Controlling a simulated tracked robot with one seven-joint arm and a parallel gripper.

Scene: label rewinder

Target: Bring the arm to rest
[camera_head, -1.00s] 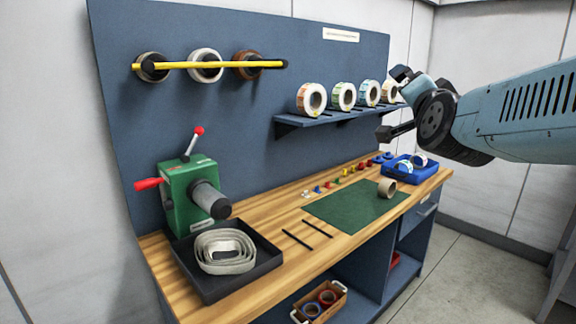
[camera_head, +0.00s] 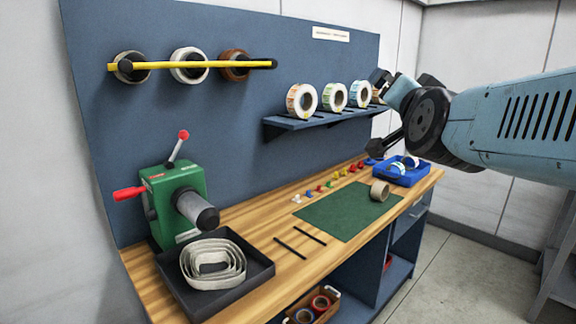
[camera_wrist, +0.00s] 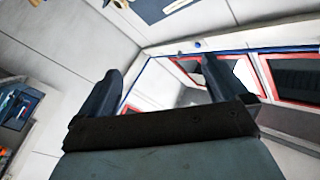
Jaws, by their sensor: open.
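My arm (camera_head: 525,125) reaches in from the right in the head view, held in the air in front of the bench's right end. My gripper (camera_wrist: 160,85) shows in the wrist view with its two dark fingers apart and nothing between them. In the head view its fingers are partly hidden behind the dark wrist joint. It touches nothing that I can see. Behind the fingers, the wrist view shows a pale wall and red-framed window panes (camera_wrist: 285,78).
A wooden bench (camera_head: 255,215) carries a green rewinder (camera_head: 178,195), a black tray (camera_head: 190,300) with coiled strip, a green mat (camera_head: 335,218), a tan roll (camera_head: 380,191) and a blue bin (camera_head: 412,180). Label rolls (camera_head: 302,100) stand on a shelf (camera_head: 290,123) near my wrist.

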